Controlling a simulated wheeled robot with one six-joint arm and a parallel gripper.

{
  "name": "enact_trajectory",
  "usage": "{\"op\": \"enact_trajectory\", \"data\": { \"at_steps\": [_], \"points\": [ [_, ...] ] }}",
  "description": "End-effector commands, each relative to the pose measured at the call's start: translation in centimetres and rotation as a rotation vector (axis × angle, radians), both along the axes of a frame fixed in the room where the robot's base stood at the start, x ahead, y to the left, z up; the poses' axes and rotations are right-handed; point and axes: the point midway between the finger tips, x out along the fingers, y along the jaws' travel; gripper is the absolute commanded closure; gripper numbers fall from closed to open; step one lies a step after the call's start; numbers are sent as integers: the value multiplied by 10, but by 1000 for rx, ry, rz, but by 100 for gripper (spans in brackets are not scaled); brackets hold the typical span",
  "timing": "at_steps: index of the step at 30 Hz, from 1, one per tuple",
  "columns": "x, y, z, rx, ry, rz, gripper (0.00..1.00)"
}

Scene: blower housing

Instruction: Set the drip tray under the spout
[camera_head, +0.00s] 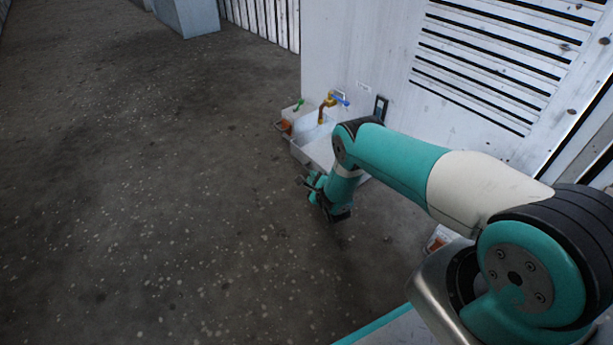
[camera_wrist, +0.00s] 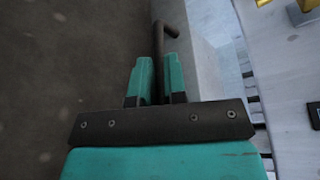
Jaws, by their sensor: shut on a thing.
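The spout (camera_head: 323,111) is a yellow tap with a blue handle, on the pale housing wall in the head view. Below it is a light grey, open-topped tray or trough (camera_head: 300,151), partly hidden by my arm. Its grey side also shows right of my fingers in the wrist view (camera_wrist: 205,50). My gripper (camera_head: 313,186) is low, at the near side of this trough. In the wrist view its teal fingers (camera_wrist: 156,80) are closed on a dark bent bar (camera_wrist: 158,38), which turns right toward the grey side. I cannot tell whether the bar joins the trough.
The pale housing (camera_head: 390,60) with a slotted grille stands behind the spout. A small orange-brown item (camera_head: 286,126) and a green item (camera_head: 298,104) are at the trough's left end. The speckled dark floor (camera_head: 150,180) is clear to the left.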

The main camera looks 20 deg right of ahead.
Motion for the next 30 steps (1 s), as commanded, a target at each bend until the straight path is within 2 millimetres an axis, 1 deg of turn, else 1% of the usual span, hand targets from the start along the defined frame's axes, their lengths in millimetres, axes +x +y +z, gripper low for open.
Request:
{"op": "enact_trajectory", "data": {
  "at_steps": [1,5,14,15,17,18,26,30],
  "points": [
    [-3,-2,-1,-1,5,-6,100],
    [-5,-6,-2,-1,6,-15,100],
    [-7,-6,-3,-3,7,-16,100],
    [-7,-6,-3,-3,8,-16,85],
    [-7,-6,-3,-3,8,-15,71],
    [-6,-5,-2,-3,6,-15,62],
    [-5,-3,-1,-2,3,-11,62],
    [-9,-2,3,-2,3,-11,62]
  ]
}}
